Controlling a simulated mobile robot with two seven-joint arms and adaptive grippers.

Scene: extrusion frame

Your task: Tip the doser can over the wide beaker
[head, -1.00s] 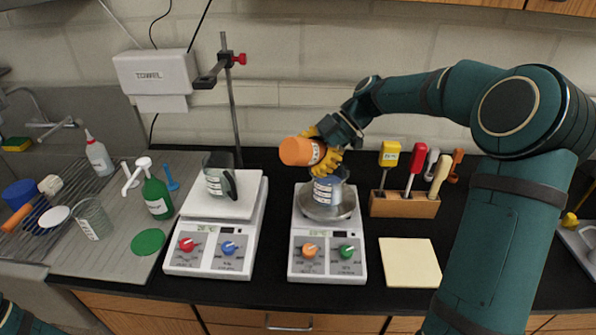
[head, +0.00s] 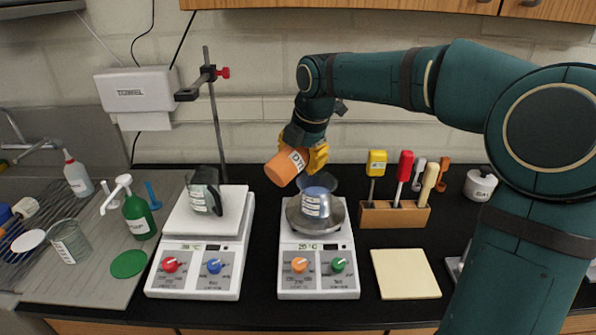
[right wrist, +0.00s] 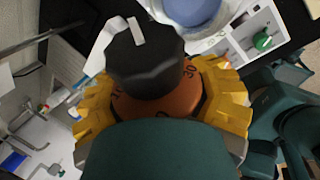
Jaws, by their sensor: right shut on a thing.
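The doser can (head: 286,167) is orange with a white label band. My right gripper (head: 304,153) is shut around it with yellow fingers. The can is tilted, its orange end toward the lower left, above and just left of the rim of a beaker (head: 316,203). This beaker, apparently the wide one, has a white label and bluish contents. In the right wrist view the can's black cap (right wrist: 145,65) stands out between the fingers, with the blue round beaker contents (right wrist: 195,10) beyond it. No stream is visible. My left gripper is out of view.
The beaker stands in a metal bowl (head: 337,221) on the right hotplate (head: 318,262). A darker beaker (head: 203,192) is on the left hotplate (head: 190,270), beside a clamp stand (head: 215,120). A tool rack (head: 393,215) and a cream pad (head: 405,273) are to the right.

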